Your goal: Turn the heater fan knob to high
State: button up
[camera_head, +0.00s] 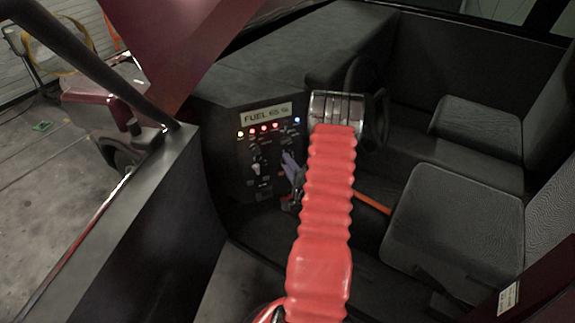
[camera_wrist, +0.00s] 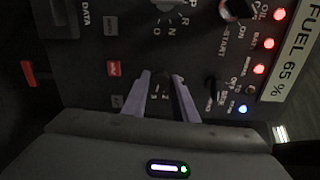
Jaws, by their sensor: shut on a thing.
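The dark control panel (camera_head: 243,170) stands on the left side of the cab's dashboard. My gripper (camera_head: 288,160) reaches its lower right part, with its pale fingers against the panel. In the wrist view my gripper (camera_wrist: 164,78) has one finger on each side of a small dark knob (camera_wrist: 163,77) and is shut on it. Small white marks, apparently numbers, show between the fingers. I take this for the heater fan knob; its pointer is mostly hidden, so I cannot tell its setting. In the head view the knob is hidden behind my arm and gripper.
The fuel display (camera_head: 266,113) reads 65 % above a row of lit lamps. Near my fingers are a P R N D selector (camera_wrist: 170,5), a switch (camera_wrist: 211,90) and a red button (camera_wrist: 113,68). The steering wheel (camera_head: 378,118) and seats are to the right.

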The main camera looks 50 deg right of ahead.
jog(key=shift+s+f, duration=0.15)
jog(key=shift+f, duration=0.05)
jog(key=o, duration=1.1)
jog(key=shift+r, duration=0.1)
jog(key=shift+c, duration=0.2)
jog(key=v, duration=1.3)
jog(key=shift+s+a, duration=0.25)
jog(key=shift+s, duration=0.05)
